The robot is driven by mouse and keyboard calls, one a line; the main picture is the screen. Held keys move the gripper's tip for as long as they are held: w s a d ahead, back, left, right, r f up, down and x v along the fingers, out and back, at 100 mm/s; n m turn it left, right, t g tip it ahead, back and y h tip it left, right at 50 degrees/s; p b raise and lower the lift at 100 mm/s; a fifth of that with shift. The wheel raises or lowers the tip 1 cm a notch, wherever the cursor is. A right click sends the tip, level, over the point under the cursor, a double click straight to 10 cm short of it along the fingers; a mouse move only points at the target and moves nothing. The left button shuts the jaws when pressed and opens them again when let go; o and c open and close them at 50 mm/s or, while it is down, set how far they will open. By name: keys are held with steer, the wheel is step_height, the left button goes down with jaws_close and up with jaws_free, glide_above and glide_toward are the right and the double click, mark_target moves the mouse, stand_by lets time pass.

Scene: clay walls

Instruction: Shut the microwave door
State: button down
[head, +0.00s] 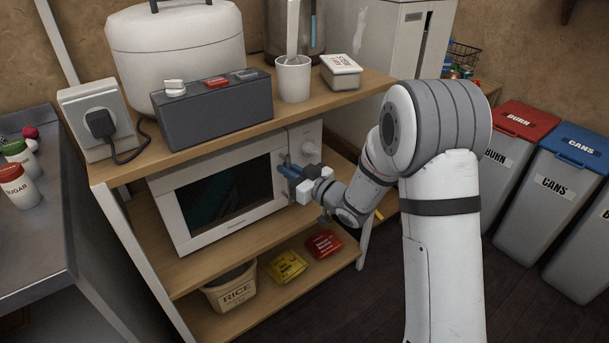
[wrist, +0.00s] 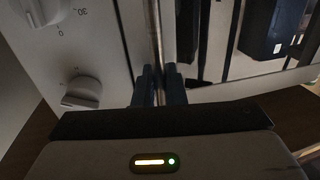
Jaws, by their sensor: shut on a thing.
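The white microwave (head: 183,222) stands on the middle shelf of a wooden rack. Its door (head: 235,226), with a dark window, faces out and looks flush or nearly flush with the body; I cannot tell whether a small gap remains. My gripper (head: 287,171) is at the door's right edge, beside the control panel (head: 305,140). In the wrist view its blue fingers (wrist: 160,88) are shut on the upright metal door handle (wrist: 158,30). The knobs of the control panel (wrist: 82,90) show on the left there, and the door window lies on the right.
Above the microwave, the rack's top (head: 340,98) holds a grey box (head: 217,115), a white cooker (head: 178,50), a mug (head: 293,80) and a small tin (head: 341,72). A rice tub (head: 230,292) and packets sit below. Bins (head: 555,190) stand at right. A counter (head: 30,235) is at left.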

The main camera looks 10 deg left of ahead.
steer(key=shift+w+a+r, duration=0.15)
steer(key=shift+a+r, duration=0.05)
steer(key=c, duration=1.6)
jaws_free()
steer(key=shift+f, duration=0.1)
steer(key=shift+w+d, duration=0.1)
steer(key=p+v, duration=0.1)
steer(key=v, duration=0.6)
steer(key=shift+s+d+p, duration=0.25)
steer(key=shift+s+p, duration=0.05)
